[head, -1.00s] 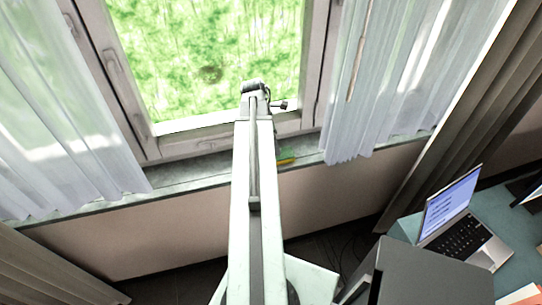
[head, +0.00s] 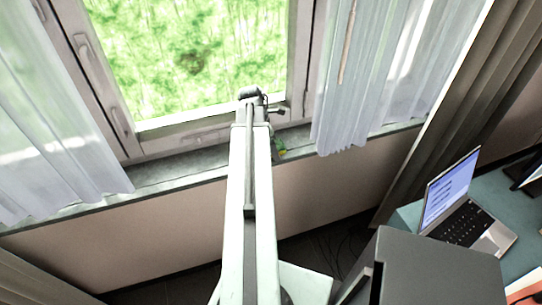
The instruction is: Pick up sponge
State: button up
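A small green and yellow thing, likely the sponge (head: 281,151), shows on the windowsill just right of my arm in the head view. It is small and partly covered, so its full shape is hidden. My arm reaches forward over the floor to the sill, and its end stands in front of the window. My gripper's fingers cannot be made out; they are hidden by the arm or too small. I cannot tell whether they touch the sponge.
The windowsill (head: 180,182) runs below the window, with sheer curtains on both sides. A grey box-like piece (head: 440,268) stands at the lower right. Behind it, a desk holds an open laptop (head: 462,213).

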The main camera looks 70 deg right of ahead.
jog(key=c, duration=1.6)
jog(key=shift+o, duration=0.2)
notch_tip(320, 180, up, 10)
jog(key=p, duration=1)
jog(key=o, duration=0.5)
jog(key=shift+c, duration=1.3)
